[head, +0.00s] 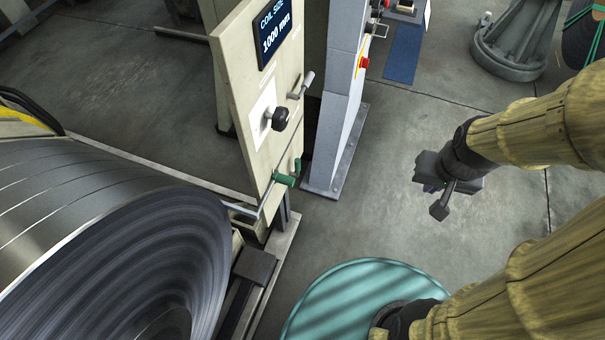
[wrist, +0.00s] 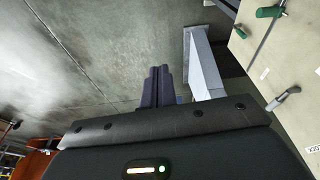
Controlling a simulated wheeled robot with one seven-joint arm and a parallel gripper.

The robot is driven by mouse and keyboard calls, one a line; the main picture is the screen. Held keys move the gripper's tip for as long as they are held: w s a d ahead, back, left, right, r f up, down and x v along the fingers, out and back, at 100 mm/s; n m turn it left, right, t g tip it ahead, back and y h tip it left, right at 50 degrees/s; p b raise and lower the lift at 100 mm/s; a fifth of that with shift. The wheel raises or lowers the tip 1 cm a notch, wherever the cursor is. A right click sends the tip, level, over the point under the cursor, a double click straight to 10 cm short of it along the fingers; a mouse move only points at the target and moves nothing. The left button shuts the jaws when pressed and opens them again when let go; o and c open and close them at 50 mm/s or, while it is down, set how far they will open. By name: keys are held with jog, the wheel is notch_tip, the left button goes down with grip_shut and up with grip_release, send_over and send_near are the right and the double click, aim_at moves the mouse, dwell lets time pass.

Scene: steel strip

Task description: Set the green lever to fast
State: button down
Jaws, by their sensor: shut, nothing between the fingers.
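The green lever (head: 285,180) sits low on the front of the cream control panel (head: 240,90), near its bottom edge. In the wrist view the green lever (wrist: 269,12) is at the top right, on the panel face. Any speed marking beside it is too small to read. My gripper (head: 440,207) is in the air to the right of the panel, well apart from the lever. In the wrist view its two dark fingers (wrist: 158,87) are together with nothing between them.
Above the lever are a black knob (head: 280,119) and a grey-handled lever (head: 303,86). A display (head: 272,32) reads "COIL SIZE 1000 mm". A large steel coil (head: 110,240) fills the lower left. A grey post (head: 342,110) stands behind the panel.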

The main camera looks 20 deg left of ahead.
jog(key=w+a+f+n+t+y+b, duration=0.1)
jog(key=w+a+f+n+t+b, duration=0.2)
jog(key=w+f+b, duration=0.4)
jog(key=w+a+f+n+t+y+b, duration=0.1)
jog(key=w+a+f+n+b, duration=0.2)
jog(key=f+n, duration=0.45)
jog(key=w+a+f+n+t+y+b, duration=0.1)
jog(key=w+a+f+n+t+b, duration=0.2)
jog(key=f+b, duration=0.5)
jog(key=s+a+f+n+y+b, duration=0.2)
jog(key=a+f+n+y+b, duration=0.3)
jog(key=a+f+n+b, duration=0.2)
jog(key=s+a+f+n+t+y+b, duration=0.1)
jog(key=a+f+n+y+b, duration=0.5)
jog(key=f, duration=0.6)
jog(key=a+n+b, duration=0.2)
jog(key=shift+s+a+b, duration=0.35)
jog(key=shift+b, duration=0.05)
jog(key=shift+w+a+f+b, duration=0.15)
jog(key=shift+f+b, duration=0.1)
jog(key=shift+b, duration=0.4)
jog(key=w+a+b, duration=0.1)
jog(key=b, duration=0.4)
jog(key=shift+f, duration=0.1)
jog(key=b, duration=0.3)
jog(key=shift+w+a, duration=0.15)
jog(key=shift+a, duration=0.15)
